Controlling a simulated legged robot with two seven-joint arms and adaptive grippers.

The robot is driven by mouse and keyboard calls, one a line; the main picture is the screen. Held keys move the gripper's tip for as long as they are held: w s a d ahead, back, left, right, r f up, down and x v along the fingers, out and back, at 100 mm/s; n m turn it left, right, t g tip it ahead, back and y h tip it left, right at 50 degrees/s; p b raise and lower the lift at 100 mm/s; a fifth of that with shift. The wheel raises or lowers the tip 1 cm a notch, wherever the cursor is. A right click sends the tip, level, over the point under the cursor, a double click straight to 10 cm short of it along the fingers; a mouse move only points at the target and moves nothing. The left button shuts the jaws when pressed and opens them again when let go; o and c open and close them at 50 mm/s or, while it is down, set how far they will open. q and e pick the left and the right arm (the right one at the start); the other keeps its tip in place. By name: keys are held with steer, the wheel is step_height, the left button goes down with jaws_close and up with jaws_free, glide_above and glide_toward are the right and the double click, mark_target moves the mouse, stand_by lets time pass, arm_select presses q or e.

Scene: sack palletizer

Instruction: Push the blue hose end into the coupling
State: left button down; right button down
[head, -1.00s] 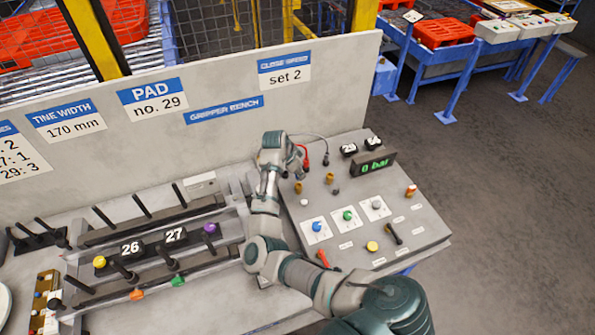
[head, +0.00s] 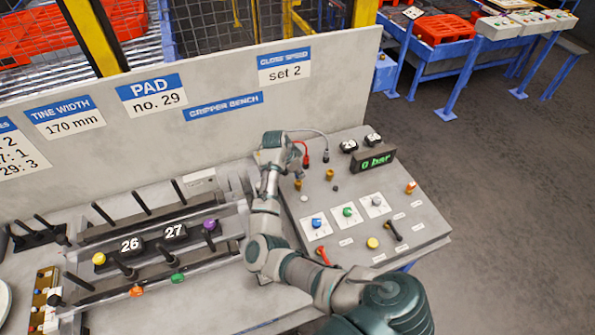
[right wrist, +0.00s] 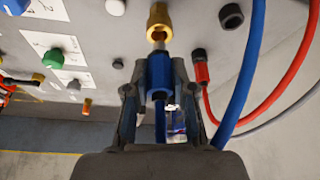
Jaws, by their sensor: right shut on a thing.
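In the right wrist view my right gripper (right wrist: 155,76) is shut on the blue hose end (right wrist: 158,80), a blue sleeve with a grey metal tip. The brass coupling (right wrist: 158,20) stands directly in front of it. The tip is lined up with the coupling's mouth and very close to it; I cannot tell whether it is inside. In the head view my right gripper (head: 275,145) is at the back left of the sloped panel, and the hose end is hidden there. My left gripper is not in view.
The sloped panel (head: 430,232) carries knobs, a lever and a display (head: 375,160) reading 0 bar. A red hose (right wrist: 272,92) and a thick blue hose (right wrist: 244,75) run right of the gripper. A rack of black handles stands left of the arm.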

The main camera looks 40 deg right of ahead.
mark_target(298, 179)
steer(key=shift+f, duration=0.15)
steer(key=shift+f, duration=0.8)
steer(key=shift+f, duration=0.55)
stand_by(0.6)
steer(key=shift+s+a+f, duration=0.1)
steer(key=shift+s, duration=0.05)
stand_by(0.3)
steer(key=shift+a+f, duration=0.1)
steer(key=shift+f, duration=0.1)
stand_by(0.3)
steer(key=shift+f+p, duration=0.2)
steer(key=shift+p, duration=0.65)
stand_by(0.9)
steer(key=c, duration=0.9)
jaws_free()
